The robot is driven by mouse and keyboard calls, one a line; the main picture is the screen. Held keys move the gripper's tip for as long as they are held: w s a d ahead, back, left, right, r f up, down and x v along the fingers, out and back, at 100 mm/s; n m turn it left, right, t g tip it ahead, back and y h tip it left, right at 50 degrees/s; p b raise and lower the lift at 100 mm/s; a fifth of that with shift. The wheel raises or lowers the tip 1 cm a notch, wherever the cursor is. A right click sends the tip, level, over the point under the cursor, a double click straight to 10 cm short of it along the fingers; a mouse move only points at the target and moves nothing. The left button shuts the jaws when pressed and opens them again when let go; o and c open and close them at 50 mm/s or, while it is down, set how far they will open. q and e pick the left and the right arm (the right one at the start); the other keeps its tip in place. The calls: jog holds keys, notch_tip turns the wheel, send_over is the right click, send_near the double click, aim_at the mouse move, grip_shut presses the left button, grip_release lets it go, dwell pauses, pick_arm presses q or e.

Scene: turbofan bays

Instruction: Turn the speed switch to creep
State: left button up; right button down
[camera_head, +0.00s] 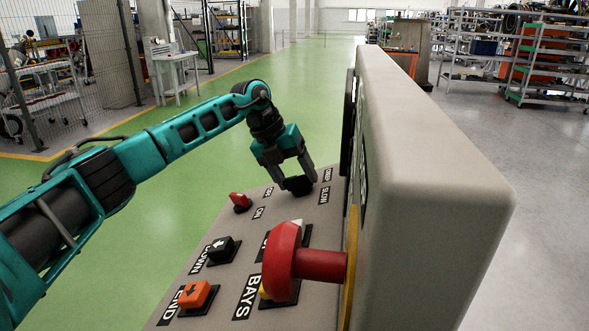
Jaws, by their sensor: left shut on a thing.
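The speed switch (298,187) is a black knob at the far end of the grey sloping control panel (225,297). My left gripper (297,179) reaches down over the knob from the left, and its fingers are shut on it. Labels that seem to read SLOW (324,195) and, farther off, CREEP (327,174) stand just right of the knob. The fingers and the small size hide which way the knob points. My right gripper is not in view.
Nearer on the panel are a red switch (240,200), a black arrow button (223,247) and an orange arrow button (194,294). A big red mushroom button (283,262) juts from the tall beige housing (425,150) on the right. Open green floor (300,95) lies beyond.

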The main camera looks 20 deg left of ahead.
pick_arm(q)
jog(key=n, duration=0.3)
jog(key=shift+r+n, duration=0.1)
jog(key=shift+n, duration=0.3)
jog(key=n+y, duration=0.1)
jog(key=n, duration=0.3)
jog(key=shift+g, duration=0.3)
jog(key=o, duration=1)
jog(key=shift+o, duration=0.2)
jog(key=v, duration=1.2)
jog(key=shift+a+r, duration=0.15)
jog(key=shift+r, duration=0.2)
jog(key=shift+s, duration=0.1)
